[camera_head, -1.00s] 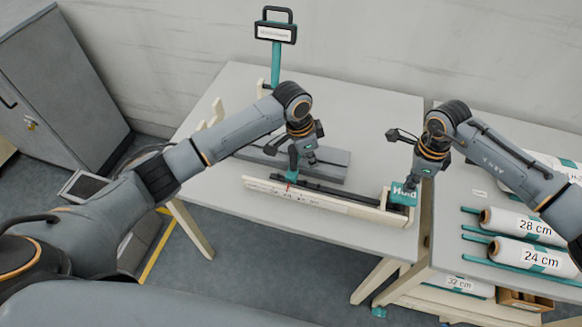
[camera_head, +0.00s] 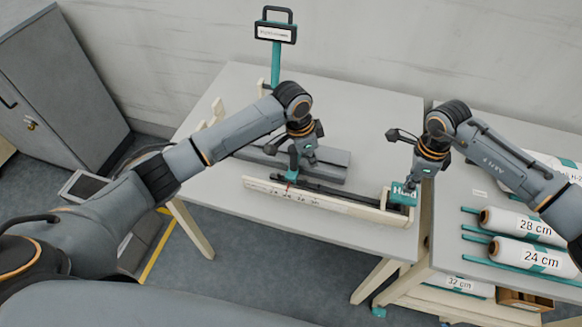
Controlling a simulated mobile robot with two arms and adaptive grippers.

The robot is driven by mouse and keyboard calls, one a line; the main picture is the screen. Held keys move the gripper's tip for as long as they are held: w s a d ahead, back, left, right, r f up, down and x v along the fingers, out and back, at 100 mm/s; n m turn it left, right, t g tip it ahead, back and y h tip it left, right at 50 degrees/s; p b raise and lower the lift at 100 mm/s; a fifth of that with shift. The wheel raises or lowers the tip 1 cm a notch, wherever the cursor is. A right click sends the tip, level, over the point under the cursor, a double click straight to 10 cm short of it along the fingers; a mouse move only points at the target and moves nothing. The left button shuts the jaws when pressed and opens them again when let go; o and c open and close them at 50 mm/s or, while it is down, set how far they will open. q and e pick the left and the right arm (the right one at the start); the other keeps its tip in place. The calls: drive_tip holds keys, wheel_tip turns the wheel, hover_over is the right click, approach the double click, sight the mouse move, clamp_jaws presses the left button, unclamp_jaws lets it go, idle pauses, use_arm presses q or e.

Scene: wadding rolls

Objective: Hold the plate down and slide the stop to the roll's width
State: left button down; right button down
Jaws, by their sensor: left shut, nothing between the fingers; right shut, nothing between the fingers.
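The teal plate marked "Hold" (camera_head: 403,196) sits at the right end of a cream rail with a scale (camera_head: 320,202) on the table. My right gripper (camera_head: 408,183) is shut and points down at the top of the plate, touching or just above it. The teal stop (camera_head: 293,168) with a red pointer stands near the rail's left end. My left gripper (camera_head: 294,150) is shut right at the stop; its fingertips are partly hidden, and I cannot tell if they touch it. The rolls marked 28 cm (camera_head: 522,227) and 24 cm (camera_head: 533,256) lie on the right-hand rack.
A grey flat block (camera_head: 335,158) lies behind the rail. A teal post carries a sign (camera_head: 275,32) at the table's back. A roll marked 32 cm (camera_head: 457,284) lies on a lower shelf at right. The table (camera_head: 370,110) is clear at back right.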

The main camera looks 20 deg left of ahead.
sight(291, 149)
drive_tip(key=shift+f, duration=0.25)
drive_tip(key=shift+s+f, duration=0.1)
drive_tip(key=shift+f, duration=1.45)
use_arm(q)
drive_tip(key=shift+a, duration=1.1)
use_arm(e)
drive_tip(key=shift+f, duration=0.1)
use_arm(q)
drive_tip(key=shift+a, duration=1.45)
drive_tip(key=shift+d, duration=1.25)
